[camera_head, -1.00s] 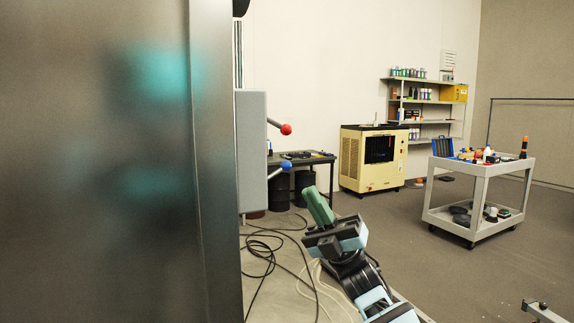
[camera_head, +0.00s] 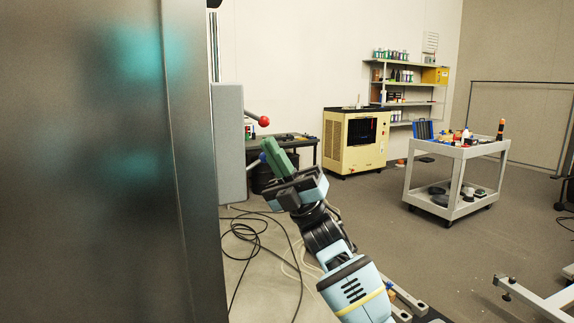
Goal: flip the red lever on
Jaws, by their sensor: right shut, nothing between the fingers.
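The red lever (camera_head: 263,121) sticks out to the right from the upper part of a grey box (camera_head: 229,140), its red ball at the tip. A blue-tipped lever (camera_head: 262,157) sits lower on the same box, partly hidden behind my right gripper. My right gripper (camera_head: 270,150), with green fingers, is shut and empty. In the picture its fingertips are just below the red ball and beside the blue one. I cannot tell whether they touch the blue lever. My left gripper is out of view.
A large metal cabinet panel (camera_head: 90,180) fills the left side. Black cables (camera_head: 245,240) lie on the floor. A dark workbench (camera_head: 290,140), a beige machine (camera_head: 354,142) and shelves (camera_head: 410,85) stand behind. A grey cart (camera_head: 457,152) stands right, with open floor around it.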

